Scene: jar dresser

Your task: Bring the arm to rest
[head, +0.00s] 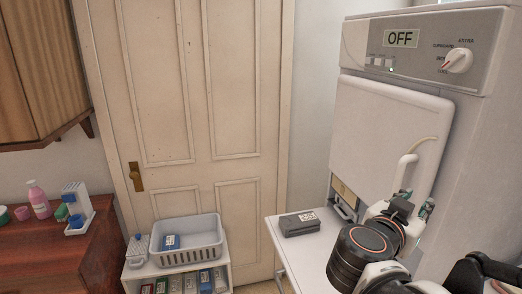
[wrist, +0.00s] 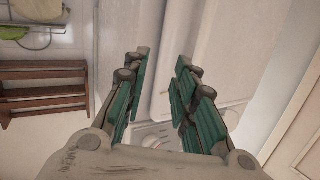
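My gripper (wrist: 162,62) shows in the wrist view with its two green-padded fingers spread apart. Nothing is held between them. Pale panels lie behind the fingers. In the head view my arm (head: 365,250) is at the lower right, in front of the white machine (head: 390,130). Its dark round joint is close to the camera. Small green parts of my gripper (head: 426,209) show beside the machine's front, but the fingers are mostly hidden there.
A dark box (head: 299,223) lies on a white surface (head: 276,238) left of my arm. A grey basket (head: 187,252) holding a blue item (head: 171,242) stands on a low shelf before the door (head: 190,100). A red-brown dresser (head: 45,255) is at left. A wooden rack (wrist: 45,96) shows in the wrist view.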

